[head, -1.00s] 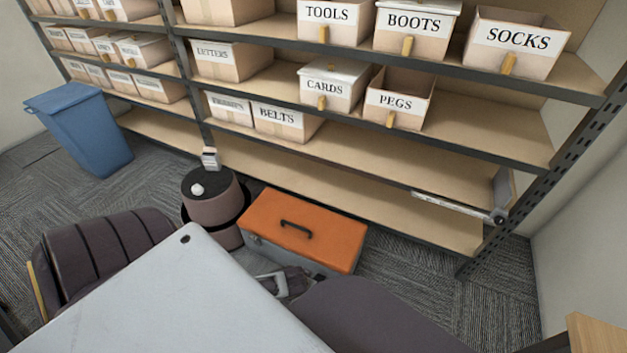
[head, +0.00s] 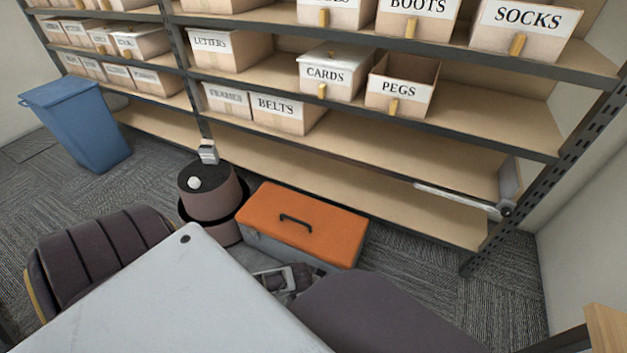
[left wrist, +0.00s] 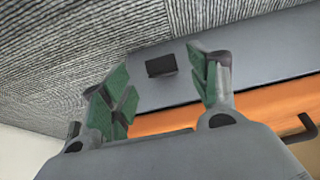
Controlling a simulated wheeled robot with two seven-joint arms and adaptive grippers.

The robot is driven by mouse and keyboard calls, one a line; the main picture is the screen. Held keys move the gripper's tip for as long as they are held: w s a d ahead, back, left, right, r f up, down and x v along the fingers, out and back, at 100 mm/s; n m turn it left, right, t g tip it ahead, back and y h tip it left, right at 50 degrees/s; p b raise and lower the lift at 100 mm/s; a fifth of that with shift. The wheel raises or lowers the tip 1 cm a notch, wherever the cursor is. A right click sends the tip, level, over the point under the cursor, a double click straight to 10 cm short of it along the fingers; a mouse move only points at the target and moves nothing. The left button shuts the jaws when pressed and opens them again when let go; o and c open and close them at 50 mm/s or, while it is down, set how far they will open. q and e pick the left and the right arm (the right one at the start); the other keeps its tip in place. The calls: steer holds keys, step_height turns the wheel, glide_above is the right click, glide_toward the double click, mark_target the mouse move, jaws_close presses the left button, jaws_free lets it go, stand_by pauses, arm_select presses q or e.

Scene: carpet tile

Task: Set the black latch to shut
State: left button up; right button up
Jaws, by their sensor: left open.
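The toolbox (head: 330,222) has an orange lid, which is down, and a grey body; it sits on the carpet before the shelves. In the left wrist view, the black latch (left wrist: 161,65) is a small dark rectangle on the toolbox's grey front (left wrist: 265,50). I cannot tell how the latch is set. My left gripper (left wrist: 163,74) is open and empty, its green-padded fingers apart on either side of the latch in that view. No contact with the latch shows. In the head view my own arm and body hide the latch. My right gripper is not in view.
A round dark-topped bin-like object (head: 211,190) stands close left of the toolbox. A blue bin (head: 80,125) is farther left. The shelf rack (head: 350,180) with labelled boxes runs behind. Carpet (head: 415,270) to the right of the toolbox is clear.

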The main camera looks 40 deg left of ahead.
arm_select(q)
steer(key=shift+b+x, duration=1)
steer(key=shift+x, duration=0.9)
jaws_close()
